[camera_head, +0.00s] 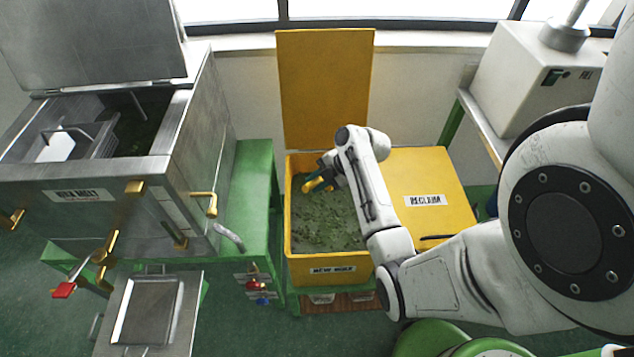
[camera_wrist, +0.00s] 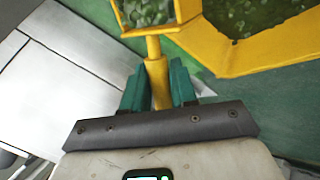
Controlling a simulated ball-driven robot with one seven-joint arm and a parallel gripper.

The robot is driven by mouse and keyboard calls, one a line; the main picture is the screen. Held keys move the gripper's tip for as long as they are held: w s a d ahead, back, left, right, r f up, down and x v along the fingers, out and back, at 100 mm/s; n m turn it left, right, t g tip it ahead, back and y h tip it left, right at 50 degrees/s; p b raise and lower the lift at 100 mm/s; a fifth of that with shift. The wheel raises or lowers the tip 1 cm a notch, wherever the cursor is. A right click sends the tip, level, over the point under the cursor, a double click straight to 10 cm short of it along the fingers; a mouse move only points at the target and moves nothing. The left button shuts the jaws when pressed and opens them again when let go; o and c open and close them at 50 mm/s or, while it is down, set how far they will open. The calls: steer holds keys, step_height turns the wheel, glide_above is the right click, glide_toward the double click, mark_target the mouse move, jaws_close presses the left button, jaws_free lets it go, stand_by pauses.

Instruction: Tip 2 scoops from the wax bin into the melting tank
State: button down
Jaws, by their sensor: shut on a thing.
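The open yellow wax bin (camera_head: 292,225) stands in the middle of the head view, filled with green wax flakes (camera_head: 330,219). My gripper (camera_head: 326,178) is over the left part of the bin. In the wrist view my gripper (camera_wrist: 158,88) has its green fingers shut on the yellow handle of a scoop (camera_wrist: 156,70). Green flakes show within the scoop's frame at the top edge; its far end is cut off. The bin rim (camera_wrist: 235,58) lies to its right. The steel melting tank (camera_head: 105,172) stands at the left with its lid raised and dark contents inside.
The bin's yellow lid (camera_head: 322,85) stands upright behind it. A closed yellow bin marked RECLAIM (camera_head: 425,175) adjoins on the right. A green stand (camera_head: 250,190) lies between tank and bin. Brass valves and handles (camera_head: 108,245) project from the tank's front.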

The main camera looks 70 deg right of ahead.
steer(key=shift+r+p, duration=1.75)
steer(key=shift+r, duration=1)
